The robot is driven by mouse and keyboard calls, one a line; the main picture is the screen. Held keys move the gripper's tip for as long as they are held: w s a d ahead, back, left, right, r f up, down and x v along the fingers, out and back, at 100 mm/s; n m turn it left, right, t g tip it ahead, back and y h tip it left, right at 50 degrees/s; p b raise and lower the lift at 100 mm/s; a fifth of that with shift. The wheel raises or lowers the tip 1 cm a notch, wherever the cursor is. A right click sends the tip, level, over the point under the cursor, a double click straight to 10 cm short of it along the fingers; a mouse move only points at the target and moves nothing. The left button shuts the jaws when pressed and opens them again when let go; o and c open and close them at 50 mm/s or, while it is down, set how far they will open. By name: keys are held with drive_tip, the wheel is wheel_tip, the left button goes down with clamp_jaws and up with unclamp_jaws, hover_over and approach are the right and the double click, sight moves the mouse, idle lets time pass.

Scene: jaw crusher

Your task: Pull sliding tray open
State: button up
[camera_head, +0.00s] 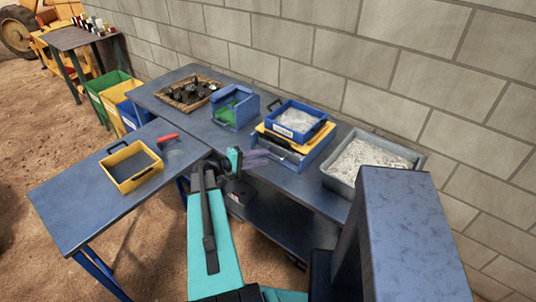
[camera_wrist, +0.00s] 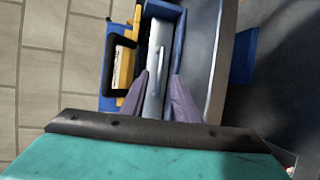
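The sliding tray is a grey-blue drawer (camera_wrist: 154,98) with a thin metal bar handle (camera_wrist: 159,60), set in a blue housing (camera_head: 313,152) on the blue table. My gripper (camera_head: 268,155) is in front of the housing. In the wrist view, the two purple fingers of my gripper (camera_wrist: 159,76) are spread apart, one on each side of the handle. I see a gap between them. Whether either finger touches the tray or handle cannot be told.
A yellow tray (camera_head: 272,131) and a blue bin (camera_head: 296,104) are stacked above the housing. A blue open-front bin (camera_head: 226,117) stands to the left, a grey gravel bin (camera_head: 340,183) to the right. A yellow bin (camera_head: 112,164) is on the nearer table. A block wall (camera_head: 330,60) is behind.

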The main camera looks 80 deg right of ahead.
drive_tip(key=shift+p+x, duration=0.5)
drive_tip(key=shift+x, duration=1.3)
clamp_jaws()
